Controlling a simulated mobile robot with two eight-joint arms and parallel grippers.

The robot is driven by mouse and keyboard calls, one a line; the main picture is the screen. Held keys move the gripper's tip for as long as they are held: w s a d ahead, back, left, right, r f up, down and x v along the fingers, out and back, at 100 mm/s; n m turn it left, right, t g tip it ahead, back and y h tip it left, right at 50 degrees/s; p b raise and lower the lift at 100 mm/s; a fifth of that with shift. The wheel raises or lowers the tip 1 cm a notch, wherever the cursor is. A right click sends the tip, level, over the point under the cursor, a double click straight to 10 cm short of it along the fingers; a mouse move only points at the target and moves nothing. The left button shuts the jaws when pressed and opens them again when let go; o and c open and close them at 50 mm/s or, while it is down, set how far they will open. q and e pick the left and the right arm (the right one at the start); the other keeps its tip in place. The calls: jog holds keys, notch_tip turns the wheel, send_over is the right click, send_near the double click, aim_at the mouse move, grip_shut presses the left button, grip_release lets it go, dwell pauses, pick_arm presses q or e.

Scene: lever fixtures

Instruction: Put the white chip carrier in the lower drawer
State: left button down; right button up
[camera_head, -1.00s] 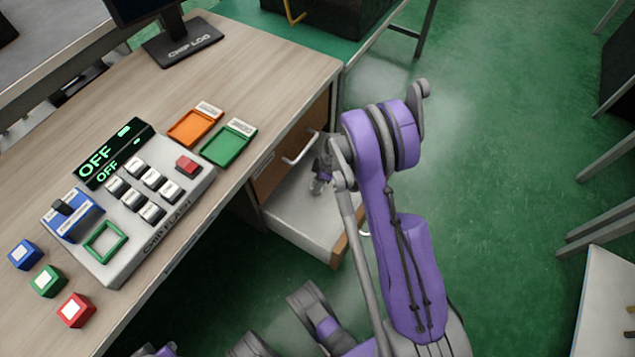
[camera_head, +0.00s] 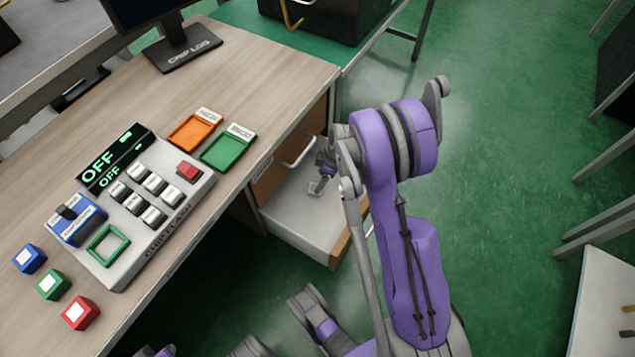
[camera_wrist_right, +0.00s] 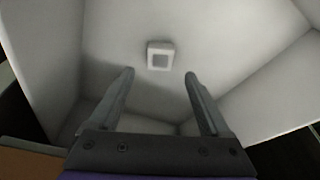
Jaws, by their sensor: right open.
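The white chip carrier (camera_wrist_right: 160,55) is a small square with a recessed middle. It lies on the white floor of the open lower drawer (camera_wrist_right: 225,40), apart from the fingers in the right wrist view. My right gripper (camera_wrist_right: 159,74) is open and empty, its two fingers pointing toward the carrier from either side of its line. In the head view my right gripper (camera_head: 319,184) reaches down into the lower drawer (camera_head: 300,222), and the carrier is too small to make out clearly. My left gripper is not in view.
The desk (camera_head: 255,75) holds a grey button console (camera_head: 150,220), an orange tray (camera_head: 195,133), a green tray (camera_head: 228,150) and blue, green and red cubes. A closed upper drawer (camera_head: 270,180) with a handle (camera_head: 300,152) sits just above.

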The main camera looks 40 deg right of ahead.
jog(key=s+a+r+m+p, duration=0.1)
jog(key=s+a+r, duration=0.1)
jog(key=a+r, duration=0.25)
jog(key=s+a+r+m+h, duration=0.1)
jog(key=s+a+r, duration=0.15)
jog(key=r, duration=0.35)
jog(key=s+a+r+m+p, duration=0.1)
jog(key=a+r, duration=0.3)
jog(key=r, duration=0.2)
jog(key=s+a+r+m+t+h, duration=0.1)
jog(key=s+a+r+m, duration=0.3)
jog(key=s+a, duration=0.5)
jog(key=s+t, duration=0.1)
jog(key=s, duration=0.1)
jog(key=shift+s+m, duration=0.3)
jog(key=shift+s, duration=0.1)
